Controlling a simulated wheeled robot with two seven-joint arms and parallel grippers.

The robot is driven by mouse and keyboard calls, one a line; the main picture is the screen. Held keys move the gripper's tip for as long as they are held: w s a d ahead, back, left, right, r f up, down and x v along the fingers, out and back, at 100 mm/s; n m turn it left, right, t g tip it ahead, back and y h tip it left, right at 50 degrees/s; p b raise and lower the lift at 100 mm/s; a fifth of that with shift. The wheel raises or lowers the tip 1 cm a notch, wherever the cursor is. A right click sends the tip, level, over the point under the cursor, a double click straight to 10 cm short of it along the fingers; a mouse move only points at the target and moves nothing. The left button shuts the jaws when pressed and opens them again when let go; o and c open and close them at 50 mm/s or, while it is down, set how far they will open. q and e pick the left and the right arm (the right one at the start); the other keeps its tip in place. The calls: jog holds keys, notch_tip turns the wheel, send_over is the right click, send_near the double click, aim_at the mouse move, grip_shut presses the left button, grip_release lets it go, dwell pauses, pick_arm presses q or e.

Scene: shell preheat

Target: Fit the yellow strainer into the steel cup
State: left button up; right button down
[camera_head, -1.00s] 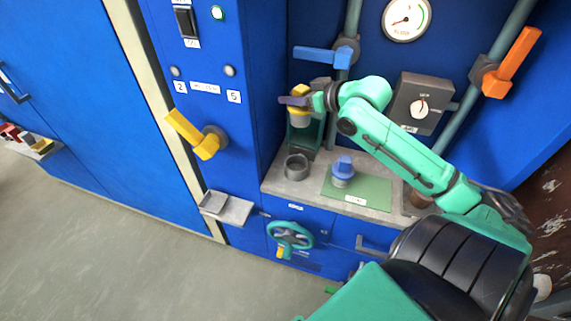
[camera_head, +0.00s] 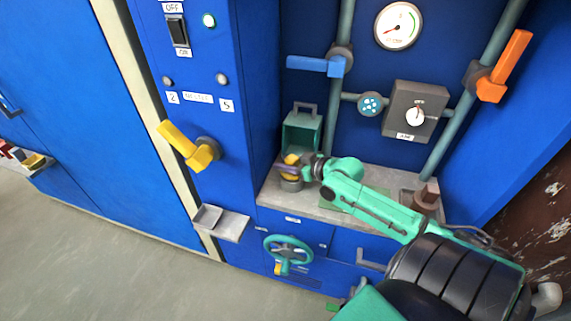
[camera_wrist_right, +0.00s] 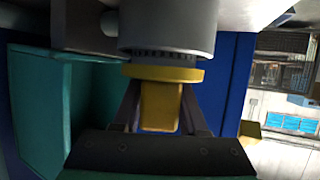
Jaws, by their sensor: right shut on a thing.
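The yellow strainer (camera_head: 291,159) is at the steel cup (camera_head: 291,185) on the counter in the head view. My right gripper (camera_head: 288,169) is shut on the strainer and hides part of it. In the right wrist view, which looks upside down, the fingers hold the yellow grip of the strainer (camera_wrist_right: 160,103). The grey cup (camera_wrist_right: 168,25) meets its body there, with a dark slotted band showing between cup rim and yellow flange. The strainer looks mostly inside the cup; whether it is fully seated I cannot tell. My left gripper is not in view.
A teal open box (camera_head: 302,133) stands behind the cup against the blue wall. A brown block (camera_head: 427,197) stands at the counter's right. A grey tray (camera_head: 222,222) juts out at the left.

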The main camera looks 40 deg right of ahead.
jog(key=shift+f, duration=0.15)
jog(key=shift+c, duration=2.2)
grip_release()
jog(key=shift+r, duration=0.3)
jog(key=p+v, duration=0.4)
jog(key=v, duration=0.8)
